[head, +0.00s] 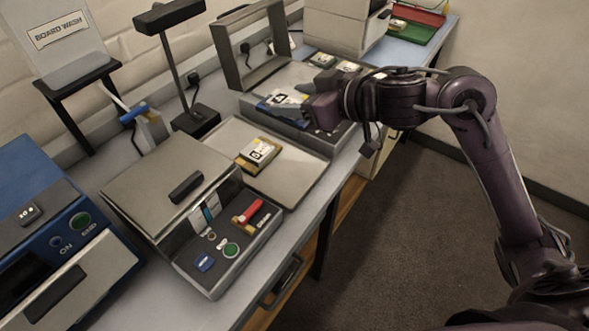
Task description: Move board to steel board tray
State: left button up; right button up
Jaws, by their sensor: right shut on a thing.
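The steel board tray (292,180) lies flat on the bench in the middle, with one yellow-edged, white-labelled board (258,151) near its left side. My right gripper (305,108) reaches in from the right over the open-lidded machine behind the tray. It is shut on a white-labelled board (284,99); its fingers are partly hidden by its own body, and I cannot tell whether the board touches what lies beneath. More boards (322,60) lie in the machine beyond the gripper. My left gripper is out of view.
The open machine (240,48) has its lid raised. A closed steel box (170,170) with a red lever and green button stands in front of the tray. A blue machine (50,225) is at the left, a black lamp stand (196,119) behind. Red and green trays (410,33) are at the far end.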

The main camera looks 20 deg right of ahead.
notch_tip(320, 180, down, 17)
jog(key=b, duration=0.2)
jog(key=shift+r+b, duration=0.15)
jog(key=shift+b, duration=0.25)
jog(key=shift+f, duration=0.6)
jog(key=o, duration=1.4)
jog(key=shift+r, duration=0.55)
jog(key=v, duration=1.2)
jog(key=shift+s+d, duration=0.1)
